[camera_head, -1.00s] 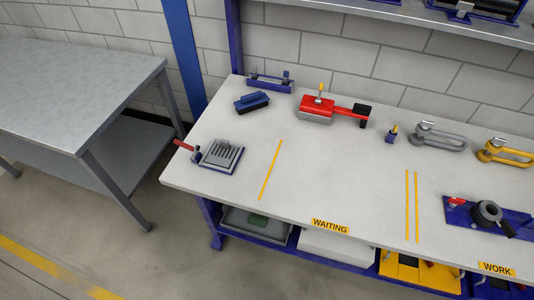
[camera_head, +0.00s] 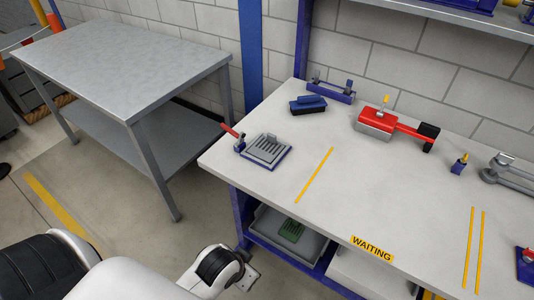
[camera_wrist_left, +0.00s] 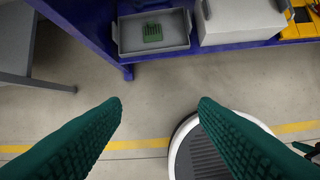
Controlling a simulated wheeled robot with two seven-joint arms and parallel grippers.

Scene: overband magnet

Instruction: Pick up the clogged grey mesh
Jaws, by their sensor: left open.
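A grey slotted plate (camera_head: 264,151), which looks like the grey mesh, lies on a blue-edged base at the left end of the bench top. A small clamp with a red handle (camera_head: 232,132) stands at its left edge. Whether the slots are clogged is too small to tell. My left gripper (camera_wrist_left: 159,104) is open and empty, its green fingers wide apart over the floor in front of the bench. My left arm shows low in the head view, below and away from the plate. A dark green bit at the wrist view's right edge may be my right gripper.
A grey tray (camera_wrist_left: 124,48) with a green slotted piece (camera_wrist_left: 152,33) sits on the shelf below. A blue block (camera_head: 308,104) and a red tool (camera_head: 376,119) lie farther back. A grey side table (camera_head: 120,55) stands left. Bench space right of the plate is clear.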

